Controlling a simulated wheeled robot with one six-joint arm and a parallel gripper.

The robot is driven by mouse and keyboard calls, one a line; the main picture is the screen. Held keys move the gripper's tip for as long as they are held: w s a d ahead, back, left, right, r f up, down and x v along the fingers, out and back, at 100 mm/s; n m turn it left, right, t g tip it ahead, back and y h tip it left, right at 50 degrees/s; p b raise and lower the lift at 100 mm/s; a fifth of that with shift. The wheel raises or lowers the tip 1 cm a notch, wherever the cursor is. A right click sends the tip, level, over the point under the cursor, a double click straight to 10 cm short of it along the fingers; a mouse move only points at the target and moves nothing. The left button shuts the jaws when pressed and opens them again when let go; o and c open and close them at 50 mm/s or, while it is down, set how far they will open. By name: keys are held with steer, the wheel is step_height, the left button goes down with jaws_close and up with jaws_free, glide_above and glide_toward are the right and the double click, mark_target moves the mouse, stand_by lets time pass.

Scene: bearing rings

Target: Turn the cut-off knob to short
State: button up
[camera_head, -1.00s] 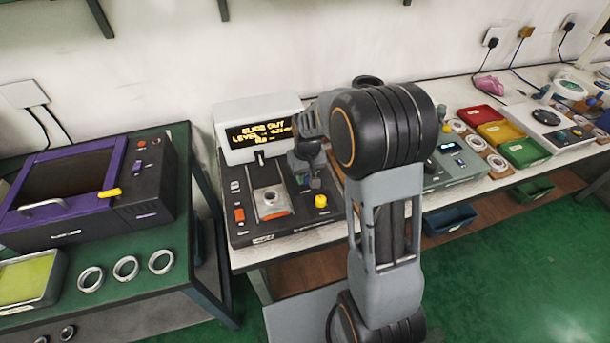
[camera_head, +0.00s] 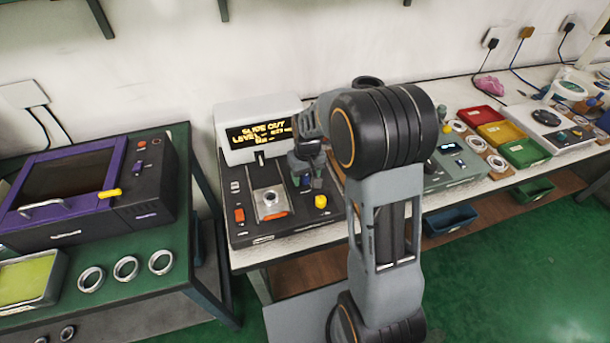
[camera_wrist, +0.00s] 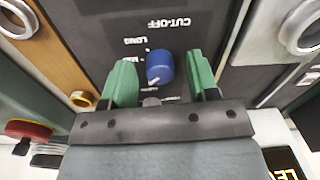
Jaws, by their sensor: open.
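The blue cut-off knob (camera_wrist: 160,66) shows in the wrist view on a dark panel, beside upside-down white lettering reading CUT-OFF and LONG. Other position labels are partly hidden by my gripper. A small pale mark shows on the knob's lower edge. My gripper (camera_wrist: 161,80) is open, with one green finger on each side of the knob. A gap shows at both sides; I cannot tell its exact height over the knob. In the head view my gripper (camera_head: 305,172) is over the right part of the dark instrument (camera_head: 240,232).
The instrument has a lit display (camera_head: 262,133), a slide with a metal ring (camera_head: 270,198), a yellow knob (camera_head: 320,201) and an orange button (camera_head: 240,215). A grey-green device (camera_head: 455,165) stands to the right. Rings lie on the green table (camera_head: 190,255) at left.

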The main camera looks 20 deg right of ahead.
mark_target(307, 176)
step_height(307, 176, up, 14)
steer(key=shift+d, duration=0.25)
stand_by(0.4)
steer(key=shift+f, duration=0.1)
stand_by(0.3)
steer(key=s+a+r+m+t+p, duration=0.1)
steer(key=s+t+p, duration=0.1)
steer(key=s, duration=1.5)
steer(key=shift+t, duration=0.8)
steer(key=shift+s+r, duration=0.1)
steer(key=shift+c, duration=0.4)
